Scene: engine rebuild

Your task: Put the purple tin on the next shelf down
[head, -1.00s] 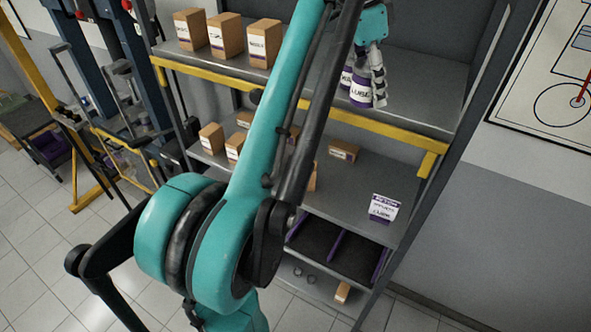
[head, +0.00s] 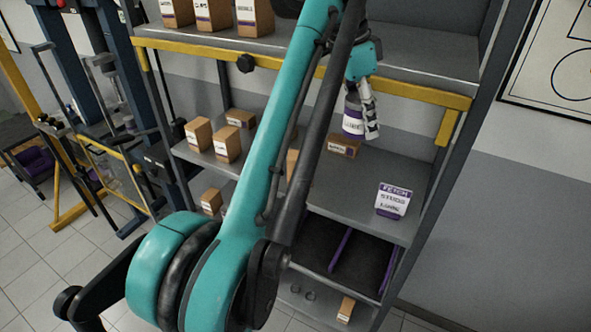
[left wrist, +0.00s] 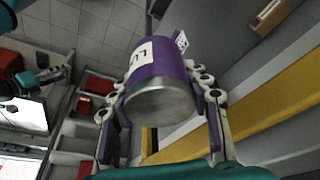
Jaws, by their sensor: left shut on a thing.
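The purple tin (head: 354,118), with a white label, is held by my left gripper (head: 366,112). It hangs below the yellow front beam of the upper shelf, above the middle shelf (head: 400,165). In the left wrist view the tin (left wrist: 160,70) sits between the two fingers (left wrist: 163,110), its bare metal end facing the camera. What looks like my right gripper (left wrist: 48,76) shows small at the left of that view; its fingers are unclear.
A purple-and-white sign (head: 393,200) stands at the middle shelf's right front. A small carton (head: 344,146) is just behind the tin; more cartons (head: 228,143) stand to the left. The yellow beam (head: 420,94) crosses above. Shelf surface between carton and sign looks clear.

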